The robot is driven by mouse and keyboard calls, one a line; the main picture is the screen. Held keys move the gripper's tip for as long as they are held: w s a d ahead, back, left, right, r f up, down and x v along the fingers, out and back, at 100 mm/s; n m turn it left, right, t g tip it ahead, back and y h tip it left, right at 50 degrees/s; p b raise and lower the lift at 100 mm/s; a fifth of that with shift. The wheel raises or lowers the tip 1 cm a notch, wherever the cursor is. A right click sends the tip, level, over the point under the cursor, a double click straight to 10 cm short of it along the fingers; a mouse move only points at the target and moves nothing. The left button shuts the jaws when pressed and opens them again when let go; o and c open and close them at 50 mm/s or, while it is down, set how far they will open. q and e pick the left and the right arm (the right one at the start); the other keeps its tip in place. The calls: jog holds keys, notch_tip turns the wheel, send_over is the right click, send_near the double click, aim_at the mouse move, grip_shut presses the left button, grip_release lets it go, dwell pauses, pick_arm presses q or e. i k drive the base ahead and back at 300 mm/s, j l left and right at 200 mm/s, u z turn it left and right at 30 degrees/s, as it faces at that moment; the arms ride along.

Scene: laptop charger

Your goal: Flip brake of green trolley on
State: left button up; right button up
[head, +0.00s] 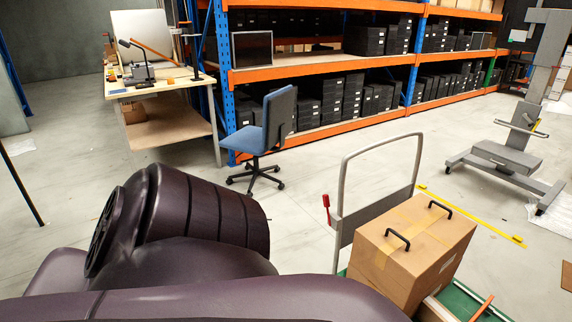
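The green trolley (478,302) stands at the lower right, with only part of its green deck showing. Its grey tube handle (345,190) rises upright at the deck's left end. A red lever (326,203), which may be the brake, sticks up beside the handle's left post. A cardboard box (410,262) with two black handles sits on the deck and hides much of it. A dark purple arm of mine fills the lower left and covers the trolley's near left part. Neither gripper is in view.
A blue office chair (266,135) stands behind the trolley, in front of orange and blue shelving (330,65) with black boxes. A workbench (160,85) is at the back left. A grey wheeled stand (510,155) is at the right. Open floor lies between them.

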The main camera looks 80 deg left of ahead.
aim_at(325, 198)
jog(key=i+u, duration=0.1)
jog(key=u, duration=2.05)
jog(key=i+j+z, duration=0.4)
jog(key=i, duration=0.3)
jog(key=i+j+z, duration=0.4)
jog(key=i+j, duration=0.2)
jog(key=j, duration=0.15)
